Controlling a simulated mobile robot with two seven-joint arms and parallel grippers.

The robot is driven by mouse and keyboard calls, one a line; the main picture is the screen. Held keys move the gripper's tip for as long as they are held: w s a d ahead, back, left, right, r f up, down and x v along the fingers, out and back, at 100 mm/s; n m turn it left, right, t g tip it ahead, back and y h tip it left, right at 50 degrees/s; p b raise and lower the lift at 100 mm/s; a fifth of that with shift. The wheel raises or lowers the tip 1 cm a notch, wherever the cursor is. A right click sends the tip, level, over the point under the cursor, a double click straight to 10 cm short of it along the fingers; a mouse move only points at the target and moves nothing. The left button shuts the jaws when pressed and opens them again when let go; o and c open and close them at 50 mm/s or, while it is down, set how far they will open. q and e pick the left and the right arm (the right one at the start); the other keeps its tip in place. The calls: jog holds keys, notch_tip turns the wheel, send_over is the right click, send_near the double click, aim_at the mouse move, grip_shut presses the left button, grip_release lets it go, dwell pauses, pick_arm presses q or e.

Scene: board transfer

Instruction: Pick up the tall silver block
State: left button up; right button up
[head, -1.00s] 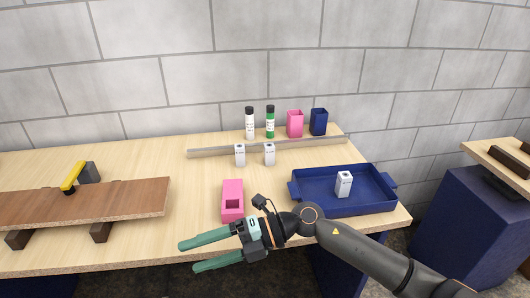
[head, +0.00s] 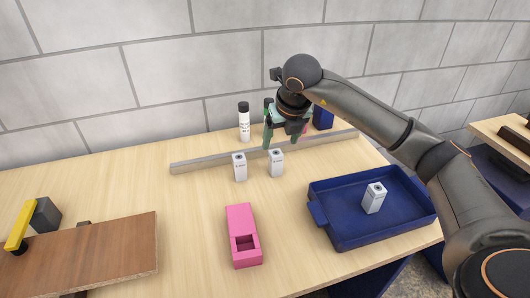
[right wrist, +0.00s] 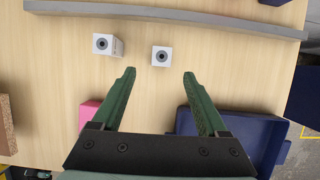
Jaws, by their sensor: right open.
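Two pale silver-white blocks, each with a dark round spot on top, stand upright near the back rail: a left one (head: 240,167) and a right one (head: 276,163). A similar block (head: 374,198) stands in the blue tray. I cannot tell for sure which is the tall one. My right gripper (head: 282,139) points down, open and empty, above the back of the table. In the right wrist view, the right block (right wrist: 162,57) lies just ahead of the gap between the open fingertips (right wrist: 159,74), and the left block (right wrist: 106,45) is beyond the left finger. My left gripper is not in view.
A grey rail (head: 205,162) runs behind the blocks. A white bottle (head: 244,122) and a dark blue cup (head: 323,118) stand behind it. A pink box (head: 242,222) and the blue tray (head: 335,236) are in front. A brown board (head: 110,255) lies at left.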

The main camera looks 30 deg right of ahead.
aim_at(277, 155)
jog(key=x, duration=0.6)
jog(key=shift+f, duration=0.1)
jog(key=shift+w+p+x, duration=0.2)
jog(key=shift+p+x, duration=0.5)
jog(key=shift+x, duration=2.25)
jog(key=shift+d, duration=0.2)
grip_shut()
